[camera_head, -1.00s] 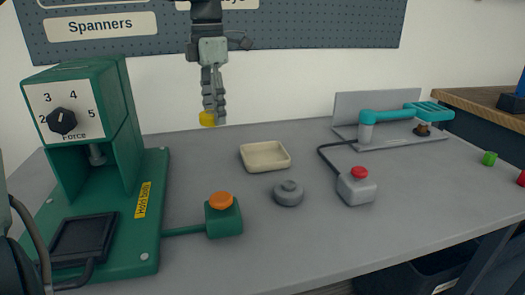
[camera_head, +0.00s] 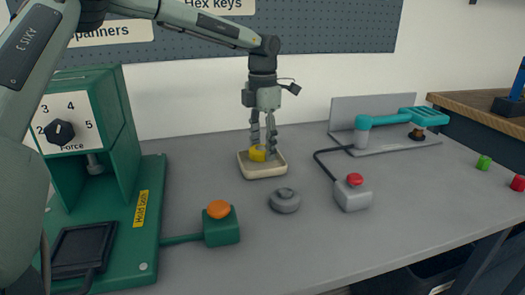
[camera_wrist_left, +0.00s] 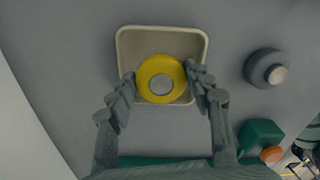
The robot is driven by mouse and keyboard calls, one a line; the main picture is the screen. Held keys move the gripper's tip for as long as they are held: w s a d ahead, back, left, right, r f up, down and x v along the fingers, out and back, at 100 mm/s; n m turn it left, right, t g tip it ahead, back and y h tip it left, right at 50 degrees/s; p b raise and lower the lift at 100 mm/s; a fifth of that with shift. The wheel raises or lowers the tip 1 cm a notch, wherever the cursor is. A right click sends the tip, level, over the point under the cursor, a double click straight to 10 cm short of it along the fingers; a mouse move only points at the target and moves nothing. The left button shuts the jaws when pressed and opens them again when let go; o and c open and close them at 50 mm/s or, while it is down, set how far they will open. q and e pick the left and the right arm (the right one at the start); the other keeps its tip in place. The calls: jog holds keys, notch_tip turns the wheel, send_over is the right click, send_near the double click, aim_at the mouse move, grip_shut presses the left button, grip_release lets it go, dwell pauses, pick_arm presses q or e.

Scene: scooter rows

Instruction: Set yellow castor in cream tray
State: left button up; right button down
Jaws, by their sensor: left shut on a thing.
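The yellow castor (camera_head: 258,153) is a short yellow disc with a grey centre; in the left wrist view the castor (camera_wrist_left: 161,79) lies between my fingertips, over the cream tray (camera_wrist_left: 124,50). The cream tray (camera_head: 266,172) is a shallow square dish on the grey table. My left gripper (camera_head: 264,148) points down over the tray and is shut on the castor; its fingers (camera_wrist_left: 162,82) touch the castor's two sides. My right gripper is not in view.
A grey round knob-like part (camera_head: 285,200) sits right of and in front of the tray. A green press (camera_head: 110,200) stands left, with an orange button box (camera_head: 221,225). A red button box (camera_head: 353,193) and a teal-handled device (camera_head: 385,130) are right. Bare table surrounds the tray.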

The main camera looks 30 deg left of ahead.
pick_arm(q)
jog(key=shift+f, duration=1.1)
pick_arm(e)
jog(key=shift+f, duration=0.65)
pick_arm(q)
jog(key=shift+f, duration=0.1)
jog(key=o, duration=1.1)
jog(key=shift+c, duration=0.2)
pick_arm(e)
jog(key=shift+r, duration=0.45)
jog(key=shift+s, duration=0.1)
